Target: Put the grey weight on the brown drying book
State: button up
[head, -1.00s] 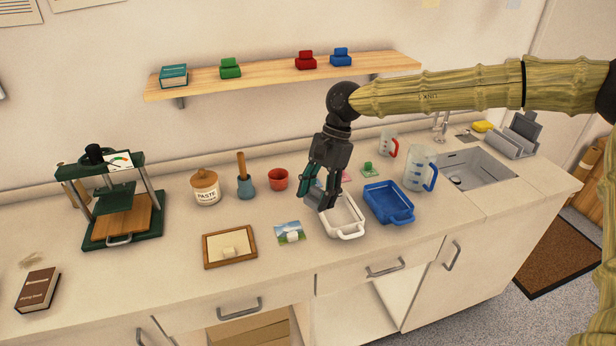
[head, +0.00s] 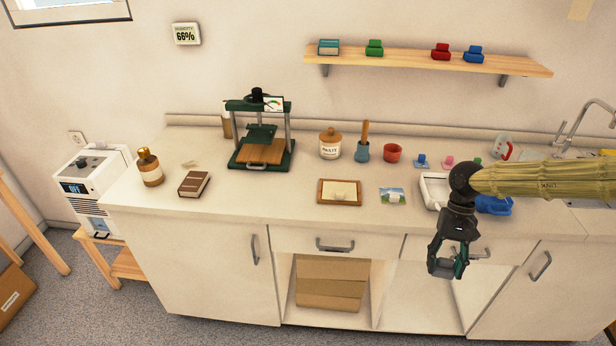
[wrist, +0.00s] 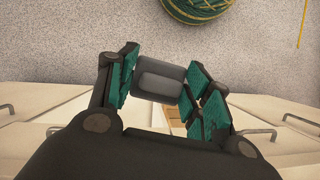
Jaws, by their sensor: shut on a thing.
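The brown drying book (head: 194,184) lies flat on the left part of the counter in the head view, closed, with nothing on its cover. My gripper (head: 447,265) hangs in front of the counter's cabinets at the right, below the counter top and far from the book. In the wrist view, the grey weight (wrist: 160,80) is held between the green-padded fingers, with floor and cabinet fronts behind it.
Left of the book stands a brown bottle (head: 150,167); right of it is a green press (head: 262,140). A paste jar (head: 330,143), wooden frame (head: 339,192), small picture (head: 392,196) and white tray (head: 434,190) line the counter. Cabinet handles (head: 335,245) protrude at the front.

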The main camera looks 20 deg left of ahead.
aim_at(194, 181)
jog(key=k, duration=0.3)
jog(key=z, duration=2)
jog(key=i, duration=1.2)
jog(key=u, duration=4.2)
jog(key=i, duration=0.5)
jog(key=z, duration=0.1)
